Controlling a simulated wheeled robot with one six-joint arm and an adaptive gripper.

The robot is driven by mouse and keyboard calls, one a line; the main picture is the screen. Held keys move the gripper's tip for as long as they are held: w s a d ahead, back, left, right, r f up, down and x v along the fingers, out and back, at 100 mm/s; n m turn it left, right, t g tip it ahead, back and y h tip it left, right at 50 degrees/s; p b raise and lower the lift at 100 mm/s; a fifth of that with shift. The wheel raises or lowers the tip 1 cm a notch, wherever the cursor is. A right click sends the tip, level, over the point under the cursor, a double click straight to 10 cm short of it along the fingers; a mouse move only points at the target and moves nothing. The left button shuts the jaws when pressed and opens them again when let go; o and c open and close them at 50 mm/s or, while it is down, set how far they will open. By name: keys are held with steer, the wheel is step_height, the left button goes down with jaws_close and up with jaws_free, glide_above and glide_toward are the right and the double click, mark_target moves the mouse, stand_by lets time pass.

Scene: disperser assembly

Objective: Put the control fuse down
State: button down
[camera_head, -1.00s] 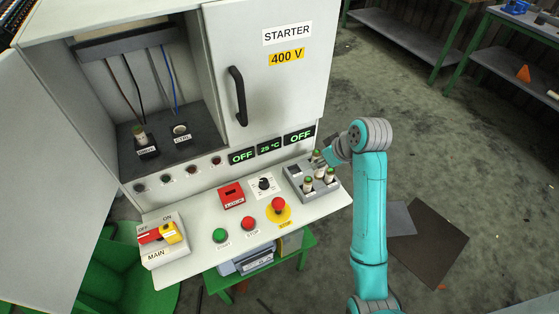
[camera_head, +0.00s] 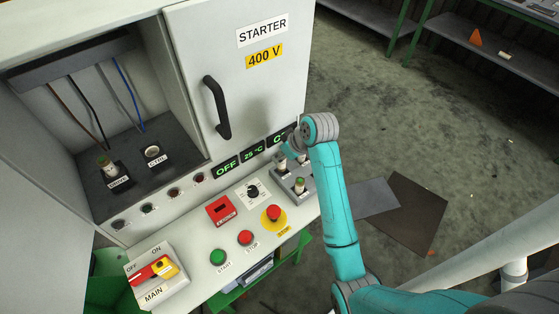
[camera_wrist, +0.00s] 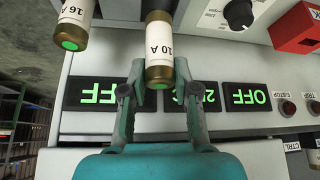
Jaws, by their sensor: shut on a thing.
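In the wrist view my gripper (camera_wrist: 160,86) is shut on a fuse marked 10 A (camera_wrist: 159,38), a pale cylinder with brass caps and a green end. I cannot tell whether it is clear of everything. Another fuse, marked 16 A (camera_wrist: 75,25), stands to its left. In the head view my gripper (camera_head: 289,148) is near the back of the grey fuse tray (camera_head: 302,196), partly hidden by my wrist. A fuse (camera_head: 300,185) stands in the tray.
The DRIVE socket in the cabinet holds a fuse (camera_head: 104,163). The cabinet door with its black handle (camera_head: 216,108) stands between that compartment and my arm. The sloped panel carries the red emergency stop (camera_head: 273,212), the knob (camera_head: 252,191) and the main switch (camera_head: 155,270).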

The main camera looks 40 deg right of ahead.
mark_target(282, 162)
steer(key=shift+w+f, duration=0.1)
steer(key=shift+f, duration=1.6)
steer(key=shift+f, duration=0.15)
steer(key=c, duration=0.9)
jaws_free()
steer(key=shift+o, duration=0.2)
steer(key=v, duration=1.2)
